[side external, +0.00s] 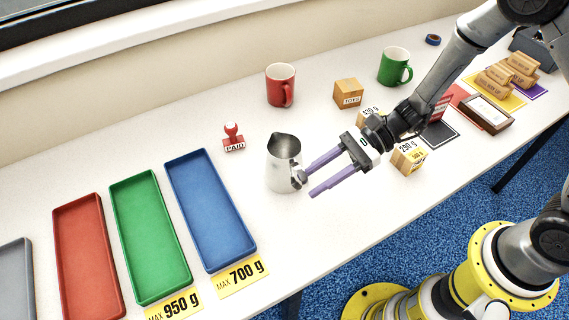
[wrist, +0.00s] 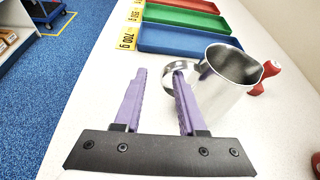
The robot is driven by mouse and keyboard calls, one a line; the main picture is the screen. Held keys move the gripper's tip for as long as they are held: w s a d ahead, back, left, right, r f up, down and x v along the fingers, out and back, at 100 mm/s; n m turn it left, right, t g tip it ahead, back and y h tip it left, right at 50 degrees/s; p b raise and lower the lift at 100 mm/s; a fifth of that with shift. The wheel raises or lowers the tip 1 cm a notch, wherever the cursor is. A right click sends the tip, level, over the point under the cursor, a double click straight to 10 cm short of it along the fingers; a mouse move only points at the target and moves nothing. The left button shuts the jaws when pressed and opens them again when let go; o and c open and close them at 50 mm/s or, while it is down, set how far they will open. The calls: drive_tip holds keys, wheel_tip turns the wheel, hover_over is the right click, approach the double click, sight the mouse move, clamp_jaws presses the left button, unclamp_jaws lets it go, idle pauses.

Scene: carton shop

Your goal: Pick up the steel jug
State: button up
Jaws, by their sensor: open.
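The steel jug (side external: 283,165) stands upright on the white table, its handle on the side toward my gripper. In the wrist view the jug (wrist: 222,88) is at the right, with its open top visible. My gripper (side external: 307,184) is open, with two purple fingers reaching toward the handle side. In the wrist view the right fingertip of my gripper (wrist: 160,74) overlaps the jug's handle (wrist: 168,73); I cannot tell if it touches or enters the loop. The space between the fingers shows mostly bare table and part of the handle.
Blue (side external: 210,210), green (side external: 150,238) and red (side external: 88,260) trays lie left of the jug. A red stamp (side external: 233,138) stands behind it. A red mug (side external: 280,85), a box (side external: 347,93) and a green mug (side external: 394,66) stand farther back.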

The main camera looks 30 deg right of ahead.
sight(302, 188)
drive_tip(key=shift+x, duration=3.1)
drive_tip(key=shift+w+f, duration=0.1)
drive_tip(key=shift+w, duration=0.05)
drive_tip(key=shift+d, duration=0.1)
clamp_jaws()
drive_tip(key=shift+w, duration=0.1)
